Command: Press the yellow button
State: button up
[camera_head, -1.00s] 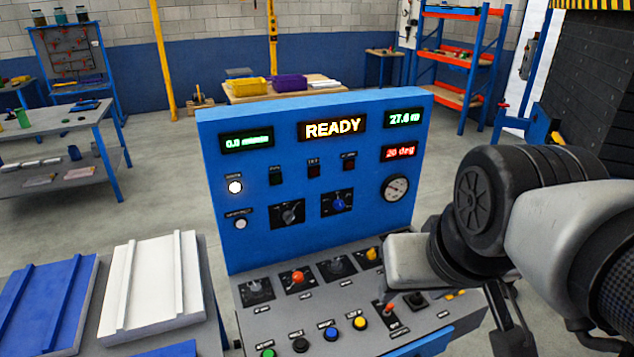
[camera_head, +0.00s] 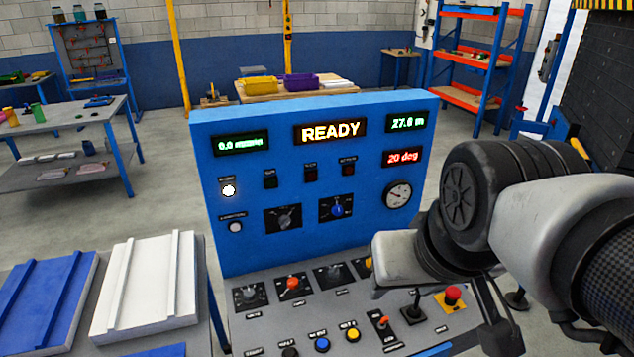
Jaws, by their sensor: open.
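The yellow button (camera_head: 353,335) is a small round cap on the sloped lower panel, in the front row, right of a blue button (camera_head: 322,344). Nothing covers it. My arm comes in from the right above the panel. The pale grey end of it, with my gripper (camera_head: 397,260), is up and to the right of the yellow button and apart from it in the picture. The fingers do not show clearly and seem mostly hidden by the arm. Nothing held is visible.
A red lever switch (camera_head: 382,320), a black joystick (camera_head: 413,310) and a red mushroom button (camera_head: 453,293) lie right of the yellow button. An orange knob (camera_head: 292,284) is behind. The upright blue panel (camera_head: 300,235) rises behind; white and blue panels lie at left.

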jog(key=shift+s+a, duration=0.1)
jog(key=shift+a, duration=0.05)
grip_shut()
dwell(1.4)
